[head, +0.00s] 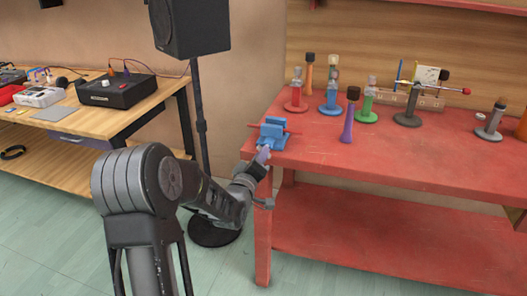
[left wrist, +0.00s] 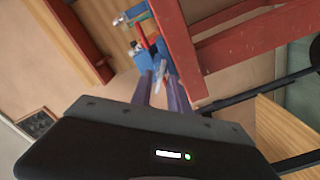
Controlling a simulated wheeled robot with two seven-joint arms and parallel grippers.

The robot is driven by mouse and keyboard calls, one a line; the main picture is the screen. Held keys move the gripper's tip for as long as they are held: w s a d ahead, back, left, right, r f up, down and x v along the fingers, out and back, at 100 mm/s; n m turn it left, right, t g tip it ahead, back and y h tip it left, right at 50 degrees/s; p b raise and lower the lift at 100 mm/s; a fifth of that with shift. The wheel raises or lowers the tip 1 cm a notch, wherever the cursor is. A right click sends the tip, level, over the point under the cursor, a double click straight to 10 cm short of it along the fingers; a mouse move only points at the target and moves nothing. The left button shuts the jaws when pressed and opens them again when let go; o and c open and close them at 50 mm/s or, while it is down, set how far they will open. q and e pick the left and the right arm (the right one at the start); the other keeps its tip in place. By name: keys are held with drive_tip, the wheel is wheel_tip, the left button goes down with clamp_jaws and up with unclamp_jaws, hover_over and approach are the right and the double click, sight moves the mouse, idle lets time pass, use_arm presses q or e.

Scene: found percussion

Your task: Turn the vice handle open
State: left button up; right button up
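The blue vice (head: 272,133) stands at the front left corner of the red workbench, with a thin red bar across it. It also shows near the top of the left wrist view (left wrist: 138,17), partly cut off by the frame. My left gripper (head: 262,157) is at the near side of the vice. In the left wrist view its two fingers (left wrist: 157,78) point at the vice. A pale grey rod-like part (left wrist: 158,74) lies between the fingertips; I cannot tell whether they press on it. My right gripper is not in view.
The red workbench (head: 420,165) holds several coloured stands and handles behind and right of the vice, including a purple one (head: 348,118). A black speaker (head: 190,25) on a stand is to the left. A wooden table (head: 120,115) with electronics stands further left.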

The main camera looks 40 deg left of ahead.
use_arm(q)
drive_tip(key=shift+x, duration=1.4)
drive_tip(key=shift+c, duration=0.5)
clamp_jaws()
